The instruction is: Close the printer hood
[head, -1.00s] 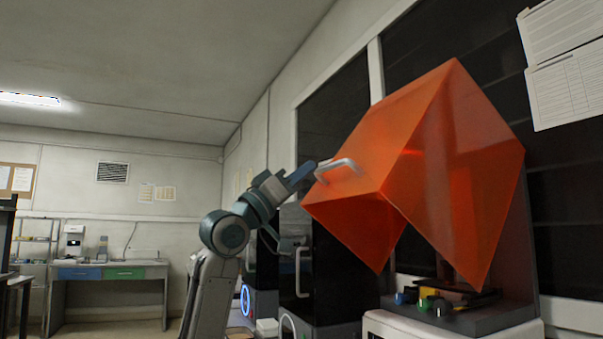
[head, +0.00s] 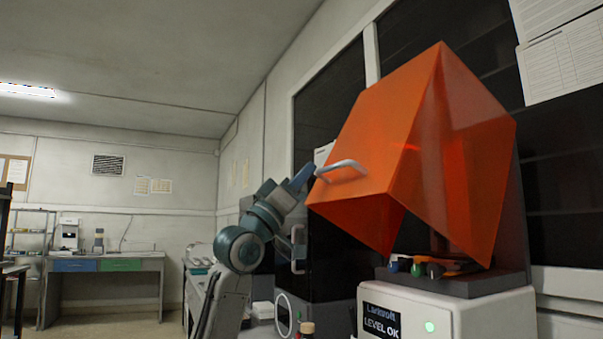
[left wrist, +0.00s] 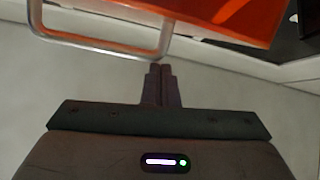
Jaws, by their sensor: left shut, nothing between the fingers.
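The printer hood (head: 385,140) is a translucent orange cover, tilted up and open above the printer (head: 455,310). A pale metal handle (head: 342,168) sticks out from its front left face. My left gripper (head: 306,174) is shut and empty, with its fingertips close to the handle's left end. In the left wrist view the shut fingers (left wrist: 160,72) point at the handle (left wrist: 100,45), just short of its lower right corner, and the orange hood (left wrist: 215,18) is beyond. I cannot tell whether the fingertips touch the handle. My right gripper is not in view.
The printer's front has a "LEVEL OK" display (head: 381,324) and a green light. Small coloured parts (head: 418,268) lie on its bed under the hood. Dark cabinets (head: 325,125) stand behind. A bench (head: 105,265) is at the far left, with open floor before it.

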